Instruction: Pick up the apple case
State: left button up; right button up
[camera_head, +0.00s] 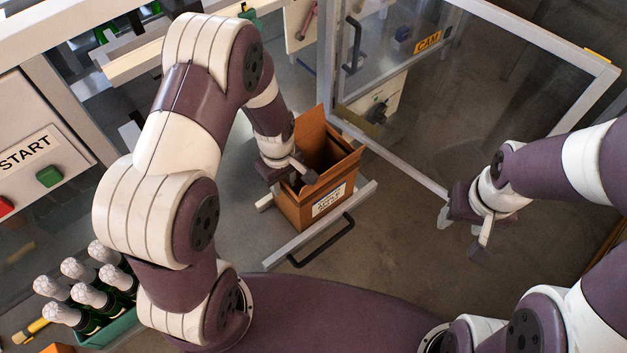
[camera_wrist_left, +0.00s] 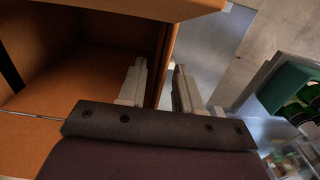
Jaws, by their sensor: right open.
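The apple case is an open-topped orange-brown box (camera_head: 294,209) with a white label reading "APPLE" (camera_head: 328,201) on its front. It stands upright at the middle of the head view with its flaps raised. My left gripper (camera_head: 300,180) is at its near left rim. In the left wrist view, my left gripper's fingers (camera_wrist_left: 158,85) straddle a side wall of the case (camera_wrist_left: 85,75), one inside and one outside. I cannot tell whether they press on the wall. The part of the case that shows inside looks empty. My right gripper (camera_head: 462,236) is open and empty, off to the right.
A grey rail (camera_head: 285,250) with a black handle (camera_head: 322,247) lies in front of the case. A framed glass door (camera_head: 470,95) stands open behind and right. Foil-topped bottles (camera_head: 88,290) in a green crate (camera_head: 112,333) are at lower left. A START panel (camera_head: 35,125) is at left.

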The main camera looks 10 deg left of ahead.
pick_arm(q)
jog(key=shift+w+f, duration=0.1)
jog(key=shift+f, duration=0.8)
jog(key=shift+r, duration=0.1)
grip_shut()
